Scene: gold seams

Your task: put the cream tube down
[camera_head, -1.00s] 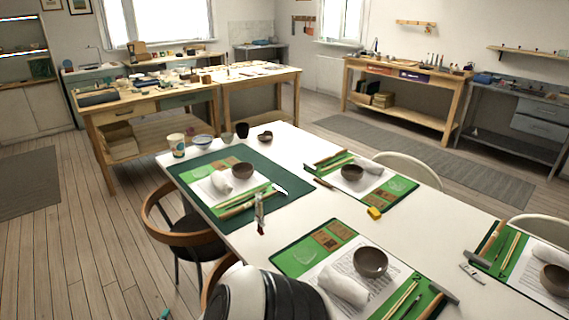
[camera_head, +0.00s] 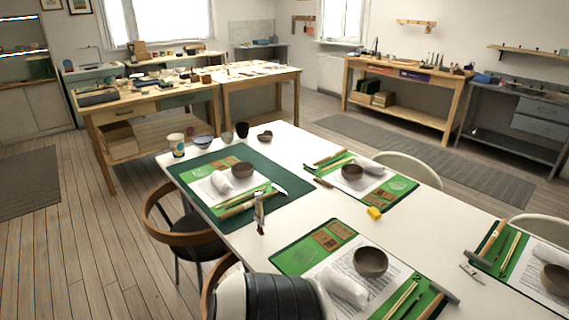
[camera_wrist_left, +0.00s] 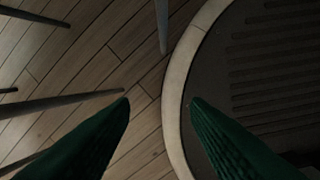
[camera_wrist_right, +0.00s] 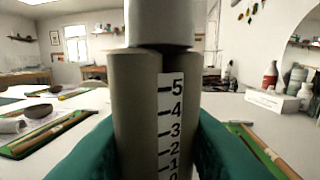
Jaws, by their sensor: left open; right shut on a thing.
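In the right wrist view my right gripper (camera_wrist_right: 155,140) is shut on the cream tube (camera_wrist_right: 136,110). My left gripper (camera_wrist_left: 160,103) is open and empty, above the floor and the curved pale rim of a dark round thing. Neither gripper shows in the head view. The white table (camera_head: 290,222) fills the middle of that view.
A wooden chair (camera_head: 165,215) stands at left.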

